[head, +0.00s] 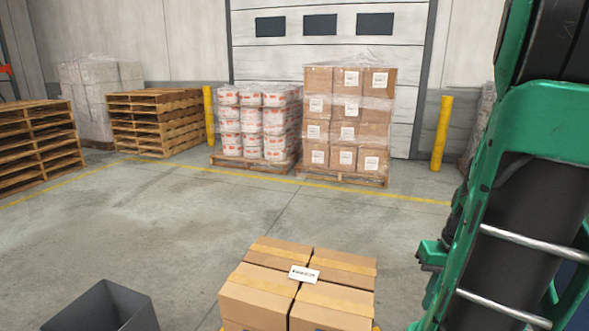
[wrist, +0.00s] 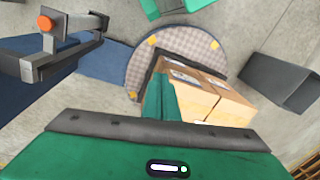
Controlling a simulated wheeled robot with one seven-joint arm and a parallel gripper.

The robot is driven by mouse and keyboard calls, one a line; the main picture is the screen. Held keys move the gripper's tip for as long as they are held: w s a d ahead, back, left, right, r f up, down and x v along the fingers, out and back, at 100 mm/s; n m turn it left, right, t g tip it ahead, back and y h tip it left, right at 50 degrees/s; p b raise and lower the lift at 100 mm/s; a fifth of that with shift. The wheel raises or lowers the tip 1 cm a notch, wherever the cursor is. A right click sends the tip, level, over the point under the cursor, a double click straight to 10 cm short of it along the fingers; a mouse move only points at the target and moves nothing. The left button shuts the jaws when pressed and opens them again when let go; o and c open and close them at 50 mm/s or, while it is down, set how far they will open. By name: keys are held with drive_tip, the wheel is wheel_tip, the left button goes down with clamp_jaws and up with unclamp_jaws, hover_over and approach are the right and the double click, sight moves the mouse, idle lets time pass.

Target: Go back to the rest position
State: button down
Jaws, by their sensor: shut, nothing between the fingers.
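My gripper (wrist: 158,98) shows in the wrist view as green fingers closed together, with nothing held. In that view its fingers overlap the edge of the brown cartons (wrist: 205,92), and I cannot tell the gap between them. In the head view my green and black arm fills the right side, and I cannot make out the fingertips clearly. The taped cartons (head: 335,262) stand at the bottom centre of the head view, to the left of my arm. A white label card (head: 304,273) lies on top of them.
The cartons stand on a round grey platform (wrist: 140,64) with yellow tabs. A grey post (wrist: 62,50) with an orange knob stands left of it. A dark open bin (head: 102,308) stands left of the cartons. Wrapped pallets (head: 342,182) stand far back; the floor between is clear.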

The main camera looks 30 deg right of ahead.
drive_tip(key=w+a+r+g, duration=0.1)
drive_tip(key=a+r, duration=0.6)
drive_tip(key=a, duration=0.6)
drive_tip(key=shift+a+n+h, duration=0.2)
drive_tip(key=shift+n+h, duration=0.1)
